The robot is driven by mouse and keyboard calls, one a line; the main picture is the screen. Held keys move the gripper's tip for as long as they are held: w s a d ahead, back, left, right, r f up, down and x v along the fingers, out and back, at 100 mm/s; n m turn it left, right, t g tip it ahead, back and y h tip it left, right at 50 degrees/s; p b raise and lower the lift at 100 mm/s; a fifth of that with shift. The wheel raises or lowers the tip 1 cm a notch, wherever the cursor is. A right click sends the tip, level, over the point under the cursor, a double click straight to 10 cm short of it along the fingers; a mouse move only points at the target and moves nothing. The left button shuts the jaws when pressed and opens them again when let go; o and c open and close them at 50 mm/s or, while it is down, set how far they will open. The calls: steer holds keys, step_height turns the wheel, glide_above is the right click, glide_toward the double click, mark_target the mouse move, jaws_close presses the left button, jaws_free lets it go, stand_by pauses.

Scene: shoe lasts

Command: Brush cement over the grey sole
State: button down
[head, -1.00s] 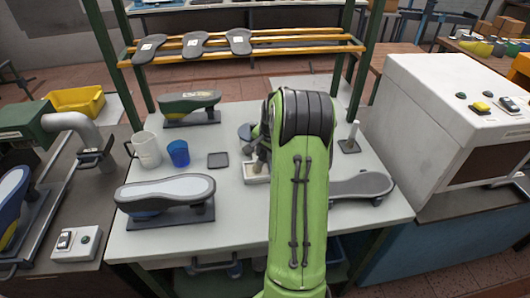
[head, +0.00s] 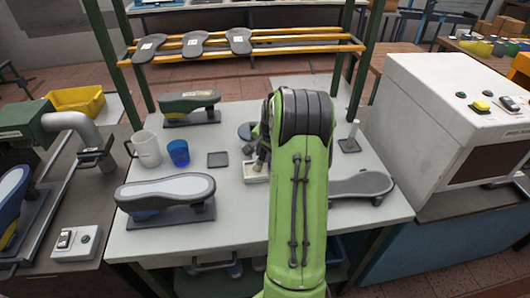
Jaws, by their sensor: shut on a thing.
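My gripper (head: 261,153) shows only in part beside my green arm, which hides most of it. It is shut on a brush (head: 259,165), whose lower end is at a small white tray (head: 255,180); I cannot tell whether it touches the tray's contents. A shoe last with a light grey sole (head: 170,188) facing up lies on a stand at the front left of the white table, apart from the gripper. A dark grey sole-shaped piece (head: 365,184) lies at the right, partly hidden by my arm.
A white mug (head: 147,148), a blue cup (head: 179,153) and a dark square pad (head: 217,159) stand left of the tray. Another last (head: 188,103) is behind them. An upright post on a base (head: 350,144) and a white machine (head: 440,120) are right.

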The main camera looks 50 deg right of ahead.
steer(key=shift+r+p, duration=2.8)
steer(key=shift+r, duration=0.7)
